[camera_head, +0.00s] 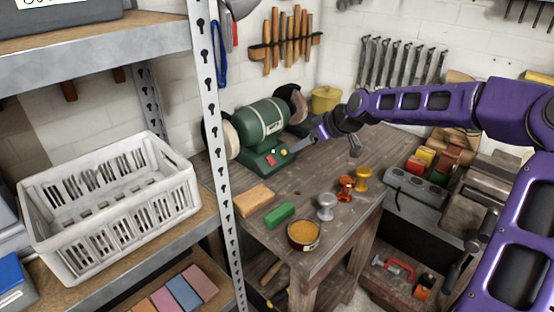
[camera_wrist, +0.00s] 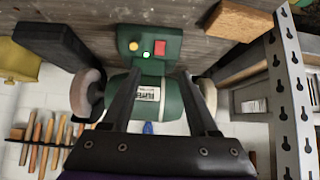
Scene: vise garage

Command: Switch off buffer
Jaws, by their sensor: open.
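The buffer (camera_head: 262,122) is a green bench machine with a pale wheel at its left end and another wheel at its right. It stands at the back of the wooden workbench. Its front base carries a red control (camera_head: 271,152) and a yellow one (camera_head: 284,152). My gripper (camera_head: 308,142) is close to the right of the base. In the wrist view its open fingers (camera_wrist: 150,78) frame the buffer, apart from the controls and empty.
A shelf post (camera_head: 215,130) and a white crate (camera_head: 110,210) stand at left. A wooden block (camera_head: 254,200), a green bar (camera_head: 280,214), a round tin (camera_head: 304,235) and metal knobs (camera_head: 326,206) sit on the bench front. A yellow pot (camera_head: 326,99) stands behind.

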